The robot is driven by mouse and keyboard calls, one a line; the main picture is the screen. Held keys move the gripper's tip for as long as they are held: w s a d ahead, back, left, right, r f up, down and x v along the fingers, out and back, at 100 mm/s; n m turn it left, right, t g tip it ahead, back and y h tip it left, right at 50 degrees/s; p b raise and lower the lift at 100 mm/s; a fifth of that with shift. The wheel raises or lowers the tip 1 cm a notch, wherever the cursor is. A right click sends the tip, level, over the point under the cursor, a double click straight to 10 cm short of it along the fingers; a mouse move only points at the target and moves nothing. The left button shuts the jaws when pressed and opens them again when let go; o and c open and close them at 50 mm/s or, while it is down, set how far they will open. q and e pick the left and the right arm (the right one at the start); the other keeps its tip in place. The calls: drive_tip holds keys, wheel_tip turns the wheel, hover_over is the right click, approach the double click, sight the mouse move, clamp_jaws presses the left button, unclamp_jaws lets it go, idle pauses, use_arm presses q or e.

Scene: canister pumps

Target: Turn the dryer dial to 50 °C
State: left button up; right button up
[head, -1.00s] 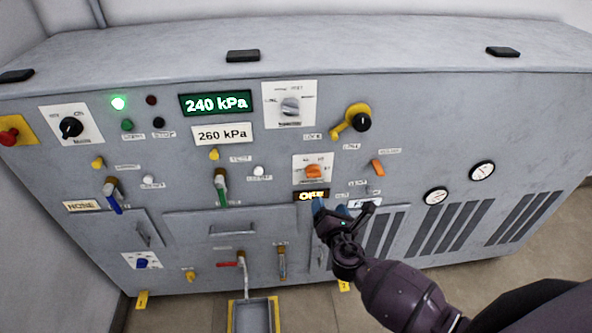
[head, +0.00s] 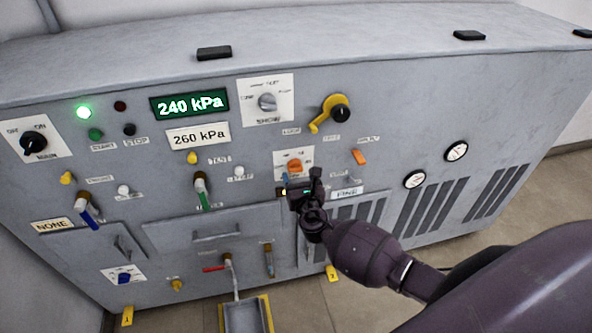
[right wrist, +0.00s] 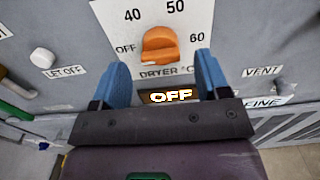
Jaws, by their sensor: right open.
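The orange dryer dial (head: 294,167) sits on a white plate in the head view. In the right wrist view the dial (right wrist: 160,44) has the marks OFF, 40, 50 and 60 around it. Its narrow end lies toward the left, near OFF. The small dryer display (right wrist: 171,95) below it reads OFF. My right gripper (right wrist: 167,75) is open, its two blue fingers apart just below the dial, one toward each side. Nothing is between them but the panel. In the head view my right gripper (head: 301,182) is in front of the panel below the dial. My left gripper is not in view.
A white LET OFF button (right wrist: 42,57) is left of the dial, and a VENT label (right wrist: 262,71) is right. Above are a grey selector (head: 268,102) and a yellow lever (head: 328,115). A green-handled valve (head: 202,192) is further left. A tray (head: 246,314) juts out below.

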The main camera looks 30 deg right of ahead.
sight(297, 171)
drive_tip(key=x, duration=0.3)
drive_tip(key=shift+w, duration=0.25)
